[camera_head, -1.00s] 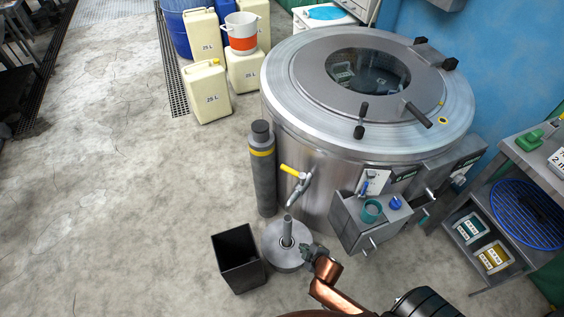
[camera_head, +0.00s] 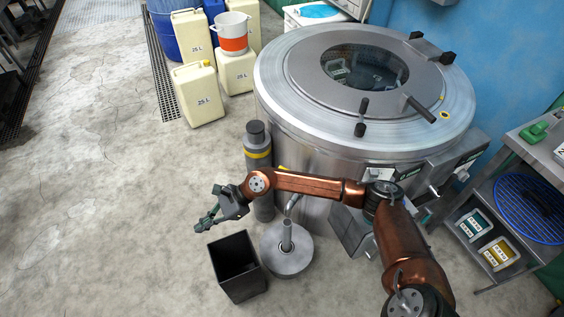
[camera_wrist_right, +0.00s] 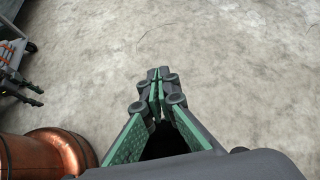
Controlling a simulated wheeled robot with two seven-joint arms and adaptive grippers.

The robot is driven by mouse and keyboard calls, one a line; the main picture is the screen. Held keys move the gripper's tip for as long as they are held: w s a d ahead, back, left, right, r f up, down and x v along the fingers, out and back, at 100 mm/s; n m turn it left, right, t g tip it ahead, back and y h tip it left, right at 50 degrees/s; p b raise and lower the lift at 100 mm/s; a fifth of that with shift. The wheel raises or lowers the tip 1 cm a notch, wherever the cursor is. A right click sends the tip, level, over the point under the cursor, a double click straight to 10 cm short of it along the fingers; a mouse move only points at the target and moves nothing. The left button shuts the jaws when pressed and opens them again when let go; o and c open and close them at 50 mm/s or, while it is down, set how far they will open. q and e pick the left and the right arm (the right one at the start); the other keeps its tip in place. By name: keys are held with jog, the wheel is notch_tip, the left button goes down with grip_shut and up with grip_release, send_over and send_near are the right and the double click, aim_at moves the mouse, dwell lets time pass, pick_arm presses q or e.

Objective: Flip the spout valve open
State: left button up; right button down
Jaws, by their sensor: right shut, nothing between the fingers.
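The spout valve is mostly hidden behind my right arm in the head view. Only a bit of its yellow handle (camera_head: 283,168) shows above the arm, and the metal spout (camera_head: 292,203) shows below it. The spout is on the front of the steel drum (camera_head: 325,185). My right gripper (camera_head: 202,224) is shut and empty, left of the valve and apart from it, above the floor near the black bin. In the right wrist view its closed fingers (camera_wrist_right: 154,76) point over bare concrete. My left gripper is not seen in the head view.
A grey cylinder with a yellow band (camera_head: 258,160) stands beside the drum. Cream canisters (camera_head: 198,95) are behind. The floor at left is clear.

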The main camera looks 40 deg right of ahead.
jog(key=w+d+r+n+g+h+b, duration=0.1)
jog(key=w+d+n+h, duration=0.3)
jog(key=d, duration=0.7)
jog(key=w+d+r+n+h, duration=0.15)
jog(key=d+h, duration=0.35)
jog(key=d, duration=0.6)
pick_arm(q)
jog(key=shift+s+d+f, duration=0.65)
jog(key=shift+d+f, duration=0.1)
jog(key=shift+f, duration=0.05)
pick_arm(e)
jog(key=d+r+h, duration=0.2)
jog(key=d+r, duration=0.2)
jog(key=d, duration=0.4)
jog(key=d+r+h, duration=0.3)
jog(key=d+r, duration=0.1)
jog(key=d, duration=0.3)
jog(key=shift+s+d+n+g, duration=0.2)
jog(key=shift+d+n+g, duration=0.15)
jog(key=shift+n+g, duration=0.1)
pick_arm(q)
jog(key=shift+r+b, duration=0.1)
jog(key=shift+b, duration=0.2)
pick_arm(e)
jog(key=shift+f, duration=0.15)
